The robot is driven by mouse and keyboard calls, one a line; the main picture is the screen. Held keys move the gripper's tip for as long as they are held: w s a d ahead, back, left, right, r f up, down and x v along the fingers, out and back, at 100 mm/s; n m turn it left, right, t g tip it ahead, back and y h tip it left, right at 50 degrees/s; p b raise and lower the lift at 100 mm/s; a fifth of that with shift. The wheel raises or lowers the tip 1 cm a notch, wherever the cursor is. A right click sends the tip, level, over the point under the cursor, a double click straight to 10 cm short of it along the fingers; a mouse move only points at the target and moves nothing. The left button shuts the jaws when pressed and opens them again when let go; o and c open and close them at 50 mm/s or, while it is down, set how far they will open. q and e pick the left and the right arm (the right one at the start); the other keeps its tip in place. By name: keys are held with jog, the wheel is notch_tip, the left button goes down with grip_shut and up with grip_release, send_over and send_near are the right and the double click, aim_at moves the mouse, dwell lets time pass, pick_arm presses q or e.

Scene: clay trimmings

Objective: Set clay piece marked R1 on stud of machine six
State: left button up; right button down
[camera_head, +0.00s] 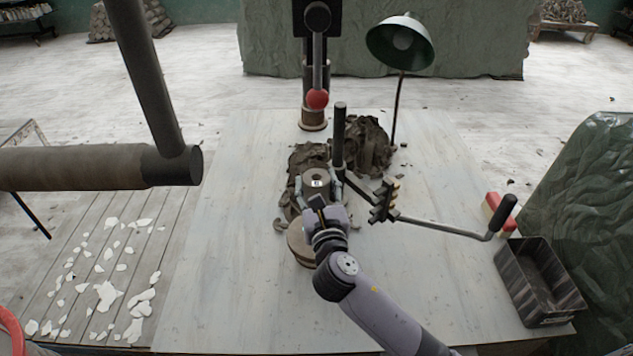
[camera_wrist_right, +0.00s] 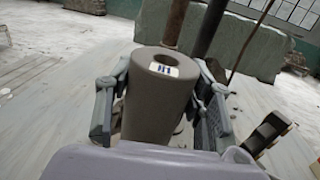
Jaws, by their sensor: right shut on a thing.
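A grey-brown clay cylinder (camera_head: 316,175) stands roughly upright between the fingers of my right gripper (camera_head: 318,188). In the right wrist view the clay piece (camera_wrist_right: 157,105) has a hole in its top and a small white label whose mark I cannot read surely. My right gripper (camera_wrist_right: 160,112) is shut on its sides, one finger on each side. A round brown disc (camera_head: 298,243) lies beneath and behind my right wrist, partly hidden. No stud and no machine number can be made out. My left gripper is out of view.
Dark clay trimmings (camera_head: 368,143) heap behind the piece. A crank handle (camera_head: 505,212) reaches right, near a dark bin (camera_head: 540,280). A black press with a red knob (camera_head: 317,98) and a green lamp (camera_head: 400,42) stand behind.

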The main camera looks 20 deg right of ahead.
jog(key=shift+f, duration=0.45)
dwell(0.9)
jog(key=shift+p, duration=0.65)
dwell(0.8)
jog(key=shift+f+b, duration=1.1)
jog(key=shift+f, duration=0.7)
jog(key=c, duration=0.9)
grip_release()
jog(key=shift+s, duration=0.1)
jog(key=shift+o, duration=1.1)
